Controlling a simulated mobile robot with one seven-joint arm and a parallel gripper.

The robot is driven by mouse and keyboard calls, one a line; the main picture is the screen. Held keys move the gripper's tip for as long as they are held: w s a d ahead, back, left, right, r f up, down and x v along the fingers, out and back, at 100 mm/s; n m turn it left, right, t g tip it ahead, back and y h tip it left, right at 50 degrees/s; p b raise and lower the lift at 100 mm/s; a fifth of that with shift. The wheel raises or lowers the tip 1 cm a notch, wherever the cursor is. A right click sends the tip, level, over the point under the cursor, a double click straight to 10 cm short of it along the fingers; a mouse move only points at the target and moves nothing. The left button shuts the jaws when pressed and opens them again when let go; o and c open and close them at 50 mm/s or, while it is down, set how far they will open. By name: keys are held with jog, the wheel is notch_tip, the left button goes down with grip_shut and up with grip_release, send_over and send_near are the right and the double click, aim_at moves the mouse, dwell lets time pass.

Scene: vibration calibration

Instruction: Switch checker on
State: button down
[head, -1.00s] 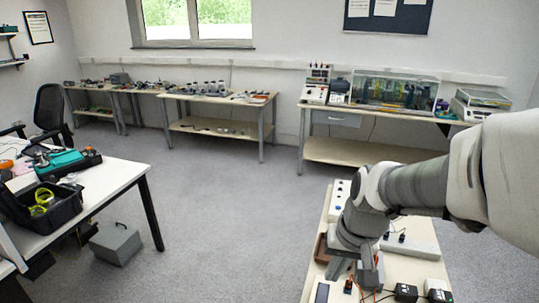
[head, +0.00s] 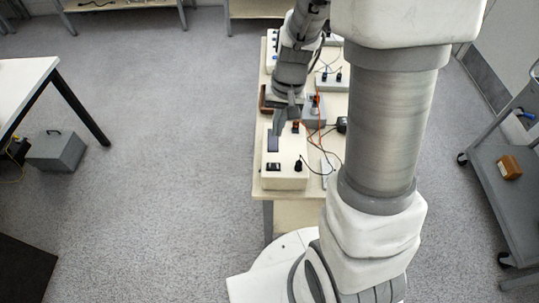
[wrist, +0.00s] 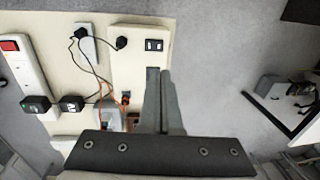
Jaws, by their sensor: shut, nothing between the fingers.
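The checker appears to be the white box (head: 285,178) at the near end of the narrow bench. On its top are a dark display (head: 273,143), a black rocker switch (head: 273,167) and a black plug or knob (head: 298,167). In the wrist view the box (wrist: 137,62) lies ahead, with the dark switch (wrist: 154,45) beyond my fingertips. My gripper (head: 277,130) points down over the far part of the box, near the display. Its fingers (wrist: 165,75) are together and empty, and partly cover the display. Whether they touch the box cannot be told.
Orange and black cables run beside the box to a grey unit (head: 314,112). A white power strip (wrist: 30,75) with a red switch and black adapters lies at left in the wrist view. A grey cart (head: 508,190) stands at right. Open floor lies left of the bench.

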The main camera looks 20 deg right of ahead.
jog(key=b, duration=0.2)
send_near(270, 166)
jog(key=f, duration=0.3)
jog(key=a+f, duration=0.1)
jog(key=f, duration=0.1)
jog(key=shift+w+f, duration=0.15)
jog(key=shift+f, duration=0.75)
jog(key=shift+w+a+f+b, duration=0.15)
jog(key=shift+f+b, duration=0.1)
jog(key=shift+b, duration=0.2)
jog(key=shift+r, duration=0.1)
